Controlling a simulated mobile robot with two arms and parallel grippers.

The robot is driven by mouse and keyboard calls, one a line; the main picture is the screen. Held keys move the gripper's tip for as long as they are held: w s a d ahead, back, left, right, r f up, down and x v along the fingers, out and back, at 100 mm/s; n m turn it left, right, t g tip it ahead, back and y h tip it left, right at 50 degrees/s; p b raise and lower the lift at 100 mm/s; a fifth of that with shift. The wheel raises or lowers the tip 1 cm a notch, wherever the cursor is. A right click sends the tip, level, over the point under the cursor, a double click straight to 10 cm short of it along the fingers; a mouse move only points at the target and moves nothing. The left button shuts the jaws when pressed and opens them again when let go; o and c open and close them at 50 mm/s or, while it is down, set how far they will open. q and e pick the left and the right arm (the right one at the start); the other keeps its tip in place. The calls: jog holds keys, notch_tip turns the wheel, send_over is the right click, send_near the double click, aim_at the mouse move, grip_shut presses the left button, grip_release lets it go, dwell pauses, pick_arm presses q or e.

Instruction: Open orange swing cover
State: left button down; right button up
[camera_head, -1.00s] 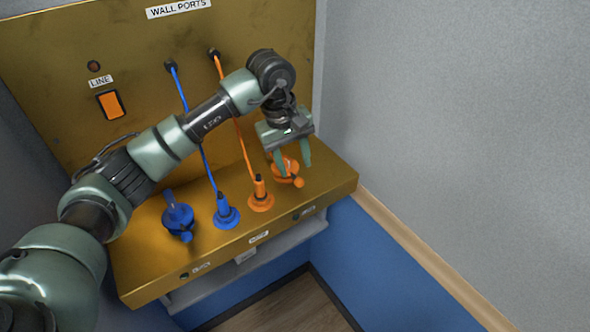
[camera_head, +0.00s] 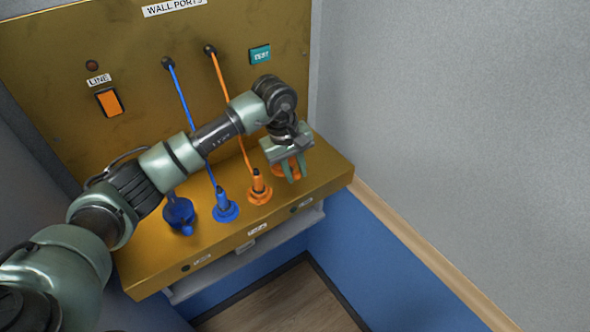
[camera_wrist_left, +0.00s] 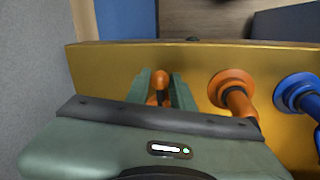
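The orange swing cover (camera_head: 276,170) sits at the right end of the gold ledge, mostly hidden by my left gripper (camera_head: 293,172). The left gripper points down at it, its fingers close together. In the left wrist view, the cover's orange knob (camera_wrist_left: 161,78) shows between the two fingers (camera_wrist_left: 161,88), which look closed on it. The cover's hinge side and any opening under it are hidden, so I cannot tell how far it is swung. My right gripper is not in view.
Left of the cover stand an orange plug (camera_head: 258,187) with its cable, a blue plug (camera_head: 224,204) with its cable, and a blue cover (camera_head: 179,214). The gold back panel carries an orange switch (camera_head: 109,102). A grey wall (camera_head: 450,130) rises to the right.

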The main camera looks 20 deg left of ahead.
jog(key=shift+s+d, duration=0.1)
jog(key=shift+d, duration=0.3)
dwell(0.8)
